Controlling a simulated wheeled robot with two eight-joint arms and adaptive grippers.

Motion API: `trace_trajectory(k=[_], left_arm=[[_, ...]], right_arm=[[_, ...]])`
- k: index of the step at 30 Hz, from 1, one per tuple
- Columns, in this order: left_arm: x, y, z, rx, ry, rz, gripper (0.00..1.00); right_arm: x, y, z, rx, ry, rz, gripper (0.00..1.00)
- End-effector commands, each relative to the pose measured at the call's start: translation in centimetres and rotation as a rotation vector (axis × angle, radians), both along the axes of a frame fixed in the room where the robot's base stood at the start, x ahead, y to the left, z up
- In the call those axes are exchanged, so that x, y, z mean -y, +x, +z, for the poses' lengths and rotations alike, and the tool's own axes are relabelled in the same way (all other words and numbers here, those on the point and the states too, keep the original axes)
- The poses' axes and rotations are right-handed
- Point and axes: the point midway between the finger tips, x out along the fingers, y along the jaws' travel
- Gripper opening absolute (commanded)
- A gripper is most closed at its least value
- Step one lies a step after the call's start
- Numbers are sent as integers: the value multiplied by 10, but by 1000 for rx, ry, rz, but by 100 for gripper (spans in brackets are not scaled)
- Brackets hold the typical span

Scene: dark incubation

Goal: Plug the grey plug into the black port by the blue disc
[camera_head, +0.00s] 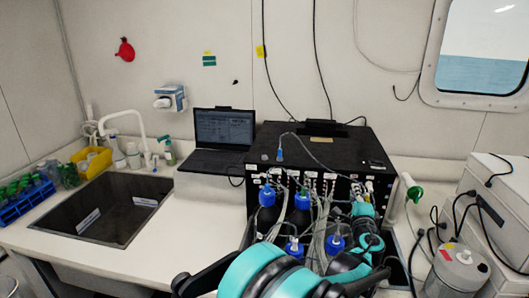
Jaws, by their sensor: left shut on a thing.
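My left gripper (362,192) is at the right part of the front of a black box (325,150), seen from behind over my teal and black arm. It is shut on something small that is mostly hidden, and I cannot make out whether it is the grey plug. A small blue piece (279,154) on a thin tube shows at the top of the box; I cannot tell if it is the blue disc. The black port is too small or hidden to pick out on the crowded front panel. My right gripper is not in view.
Dark bottles with blue caps (267,196) and many pale tubes crowd the box's front. A laptop (224,138) and a sink (100,210) are to the left. A grey canister (458,270) and a green-tipped white tube (410,187) stand right.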

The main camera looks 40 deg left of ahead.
Motion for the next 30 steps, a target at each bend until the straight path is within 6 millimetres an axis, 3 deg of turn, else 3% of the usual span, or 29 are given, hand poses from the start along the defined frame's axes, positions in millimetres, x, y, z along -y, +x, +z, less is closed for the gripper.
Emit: trace_trajectory(k=[30], left_arm=[[-8, 11, 0, 0, 0, 1, 0]], right_arm=[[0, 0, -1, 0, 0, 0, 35]])
